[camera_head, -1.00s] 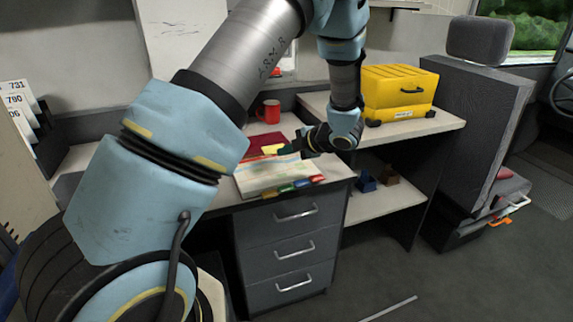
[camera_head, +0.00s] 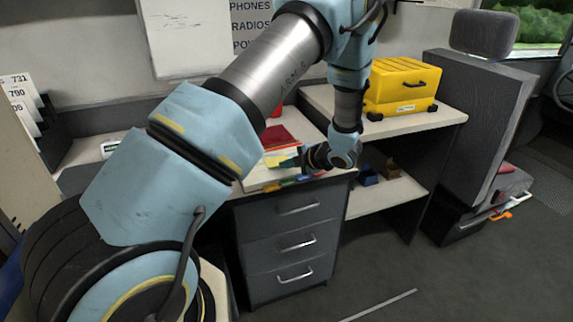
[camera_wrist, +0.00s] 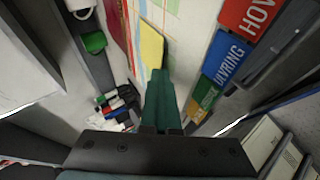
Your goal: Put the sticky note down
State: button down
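The yellow sticky note (camera_wrist: 152,45) shows in the wrist view just past my fingertips, over the pale map sheet (camera_wrist: 185,50) with coloured lines. My gripper (camera_wrist: 158,75) has its green fingers together, with the note's near end at their tips. It appears shut on the note; the exact contact is small in view. In the head view my gripper (camera_head: 296,161) is low over the front part of the desk, pointing left, with the yellow note (camera_head: 274,160) at its tip. I cannot tell whether the note touches the map.
Coloured labelled tabs, one red (camera_wrist: 249,15) and one blue (camera_wrist: 226,57), lie along the map's edge. A dark red folder (camera_head: 279,136) lies behind. A yellow case (camera_head: 401,84) stands on the shelf at right. Drawers (camera_head: 290,240) are below the desk.

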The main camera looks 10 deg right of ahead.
jog(key=c, duration=1.4)
grip_release()
jog(key=shift+c, duration=0.2)
jog(key=shift+r+p, duration=0.5)
jog(key=shift+p, duration=0.05)
jog(key=b+v, duration=0.3)
jog(key=v, duration=0.9)
jog(key=w+a+r+m+h, duration=0.65)
jog(key=w+m, duration=0.25)
jog(key=m, duration=0.2)
jog(key=s+a+m+g, duration=0.7)
jog(key=s+a+m, duration=0.5)
jog(key=s+a, duration=0.7)
jog(key=a, duration=0.3)
jog(key=shift+s+f+g, duration=0.15)
jog(key=shift+f+g, duration=0.15)
jog(key=shift+f, duration=0.1)
jog(key=shift+a, duration=0.1)
